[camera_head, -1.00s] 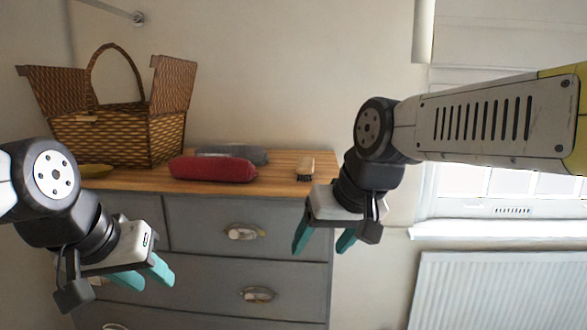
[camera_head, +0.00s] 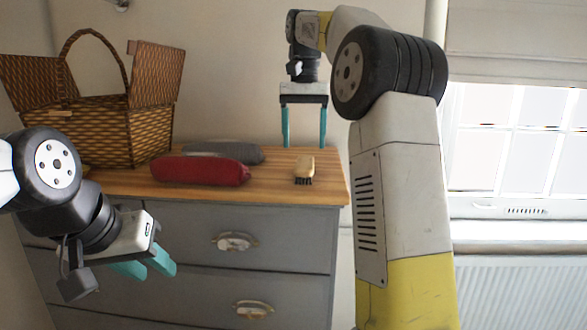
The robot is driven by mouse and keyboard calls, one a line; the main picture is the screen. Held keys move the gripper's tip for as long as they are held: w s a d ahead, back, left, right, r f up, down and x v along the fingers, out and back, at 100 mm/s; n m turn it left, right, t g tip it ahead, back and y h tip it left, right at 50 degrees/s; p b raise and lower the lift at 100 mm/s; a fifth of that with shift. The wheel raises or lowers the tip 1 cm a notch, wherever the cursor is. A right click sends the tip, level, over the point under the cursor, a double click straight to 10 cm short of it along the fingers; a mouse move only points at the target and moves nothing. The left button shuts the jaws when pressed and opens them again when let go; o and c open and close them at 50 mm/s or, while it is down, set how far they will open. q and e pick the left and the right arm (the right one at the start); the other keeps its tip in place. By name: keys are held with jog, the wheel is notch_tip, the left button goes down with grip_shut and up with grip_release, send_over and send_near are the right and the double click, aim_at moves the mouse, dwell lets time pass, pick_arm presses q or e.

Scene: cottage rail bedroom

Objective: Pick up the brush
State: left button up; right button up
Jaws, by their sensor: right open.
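The brush (camera_head: 304,168) has a pale wooden back and dark bristles at its near end. It lies on the wooden top of the grey chest of drawers (camera_head: 262,195), towards the right end. My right gripper (camera_head: 303,143) points down above the top, over and slightly behind the brush in the picture. Its teal fingers are wide apart with nothing between them. My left gripper (camera_head: 146,266) is low at the left, in front of the drawers and away from the brush. Its two teal fingertips show a gap and hold nothing.
A red rolled case (camera_head: 200,171) and a grey one (camera_head: 222,151) lie left of the brush. An open wicker basket (camera_head: 100,128) stands at the back left. A window (camera_head: 500,150) and a radiator (camera_head: 510,290) are at the right.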

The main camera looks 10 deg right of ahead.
aim_at(305, 162)
jog(key=shift+s+d+f, duration=0.1)
jog(key=shift+f, duration=1.65)
jog(key=shift+s+f, duration=0.1)
jog(key=shift+f, duration=1.6)
grip_shut()
jog(key=shift+r, duration=0.1)
jog(key=shift+r, duration=1.15)
jog(key=shift+s+r, duration=0.45)
jog(key=shift+r, duration=0.2)
jog(key=s+a, duration=0.2)
jog(key=s, duration=0.5)
jog(key=s+a+r, duration=0.1)
jog(key=s+a, duration=0.1)
jog(key=s, duration=0.5)
jog(key=shift+s+a+r, duration=0.15)
jog(key=shift+s+a, duration=0.1)
jog(key=shift+s, duration=0.05)
